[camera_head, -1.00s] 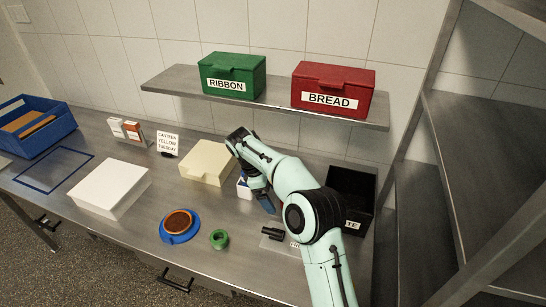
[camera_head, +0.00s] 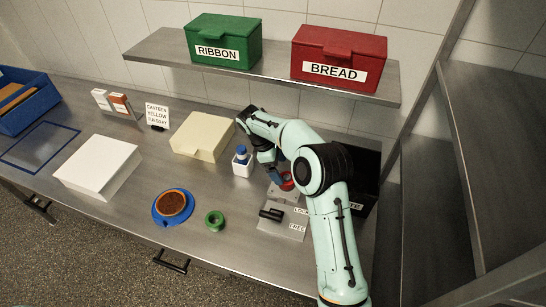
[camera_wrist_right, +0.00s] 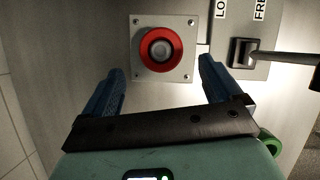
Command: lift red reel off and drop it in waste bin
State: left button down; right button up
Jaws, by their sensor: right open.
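The red reel (camera_wrist_right: 144,44) sits around a grey hub on a square metal plate (camera_wrist_right: 186,72) with a screw at each corner. In the head view the reel (camera_head: 287,183) is partly hidden by my arm. My right gripper (camera_wrist_right: 162,74) is open and empty, its blue fingers to either side of and short of the reel. In the head view the right gripper (camera_head: 275,170) is beside the reel. The black waste bin (camera_head: 366,168) stands at the right end of the table, partly behind my arm. My left gripper is not in view.
A black lever (camera_head: 270,214) on a plate marked LOCK and FREE is in front of the reel. A green ring (camera_head: 214,222) and a blue dish (camera_head: 159,215) lie to its left. A white holder (camera_head: 243,168) with a blue-capped bottle stands left of the gripper. A shelf (camera_head: 160,47) overhangs behind.

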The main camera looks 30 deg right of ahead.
aim_at(284, 176)
jog(key=x, duration=0.4)
jog(key=shift+s+f+b, duration=0.3)
jog(key=shift+s, duration=0.05)
jog(key=shift+d+f, duration=0.25)
jog(key=shift+f, duration=0.35)
jog(key=shift+c, duration=0.2)
jog(key=shift+r, duration=0.1)
jog(key=c, duration=1.1)
